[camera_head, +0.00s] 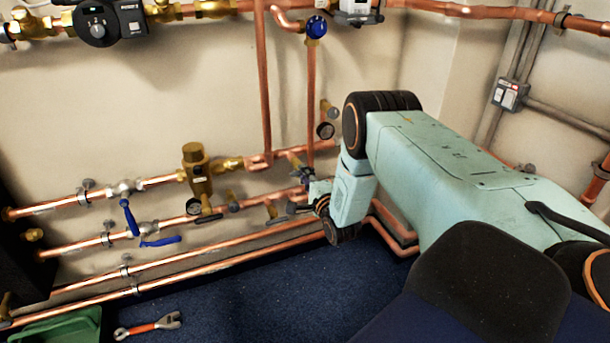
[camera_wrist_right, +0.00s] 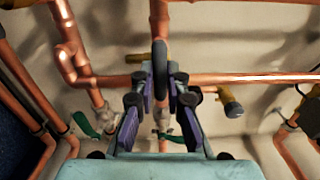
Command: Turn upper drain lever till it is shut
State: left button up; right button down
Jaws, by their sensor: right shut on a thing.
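My right gripper (camera_head: 312,188) reaches in from the right to the lower pipes. In the right wrist view its fingers (camera_wrist_right: 162,84) close from both sides on a dark, upright, round-ended piece (camera_wrist_right: 160,58), which I take as the upper drain lever. My left gripper is not in view.
Copper pipes (camera_head: 150,271) run along the wall, with two blue levers (camera_head: 130,218) at left. In the wrist view a green lever (camera_wrist_right: 86,126) and a brass fitting (camera_wrist_right: 230,102) are near the fingers. A wrench (camera_head: 148,327) lies on the blue floor, which is mostly clear.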

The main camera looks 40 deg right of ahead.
jog(key=shift+s+f, duration=0.1)
jog(key=c, duration=1.4)
grip_release()
jog(key=v, duration=1.2)
